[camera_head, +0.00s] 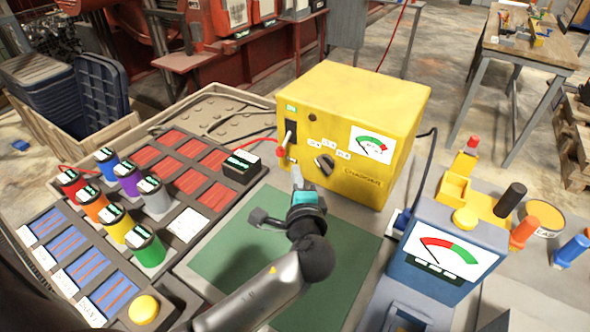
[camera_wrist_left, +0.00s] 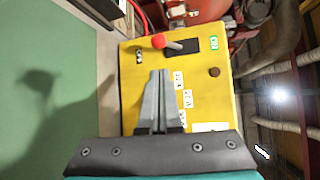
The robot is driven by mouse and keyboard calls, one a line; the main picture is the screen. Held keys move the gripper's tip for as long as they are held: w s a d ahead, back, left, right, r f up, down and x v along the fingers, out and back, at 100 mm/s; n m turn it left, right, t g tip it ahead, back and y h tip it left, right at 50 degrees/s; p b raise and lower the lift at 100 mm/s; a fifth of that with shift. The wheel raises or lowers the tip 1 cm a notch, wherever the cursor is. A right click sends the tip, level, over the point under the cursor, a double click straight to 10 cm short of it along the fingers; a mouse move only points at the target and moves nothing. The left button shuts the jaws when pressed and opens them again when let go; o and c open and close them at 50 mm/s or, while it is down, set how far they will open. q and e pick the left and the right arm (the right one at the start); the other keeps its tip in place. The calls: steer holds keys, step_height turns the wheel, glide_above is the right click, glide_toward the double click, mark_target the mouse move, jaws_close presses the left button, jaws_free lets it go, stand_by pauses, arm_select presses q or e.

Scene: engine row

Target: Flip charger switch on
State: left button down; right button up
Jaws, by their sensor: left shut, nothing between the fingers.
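The yellow charger (camera_head: 350,125) stands at the back of the green mat. Its switch is a pale lever with a red ball tip (camera_head: 282,151), coming out of a black slot (camera_head: 291,128) on the front's left side. The lever slopes down, away from a small green label (camera_head: 291,107) above the slot. In the left wrist view the red tip (camera_wrist_left: 158,41) and the green label (camera_wrist_left: 214,43) show sideways. My left gripper (camera_head: 297,172) is shut and empty, just below and right of the red tip. In the wrist view its fingertips (camera_wrist_left: 158,73) appear apart from the lever.
A round dial knob (camera_head: 325,164) sits right of the switch. A blue meter box (camera_head: 448,250) stands at the right front. Several coloured cylinders (camera_head: 130,180) stand on the left tray. The green mat (camera_head: 235,245) is clear under my arm.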

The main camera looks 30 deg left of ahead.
mark_target(285, 143)
arm_select(q)
steer(key=b+x, duration=0.1)
steer(key=x, duration=0.7)
steer(key=shift+w+a, duration=0.15)
steer(key=shift+w, duration=0.05)
arm_select(e)
steer(key=shift+w+a+f, duration=0.15)
steer(key=shift+w+f, duration=0.15)
steer(key=shift+f, duration=0.3)
steer(key=shift+a, duration=0.1)
steer(key=shift+r, duration=0.1)
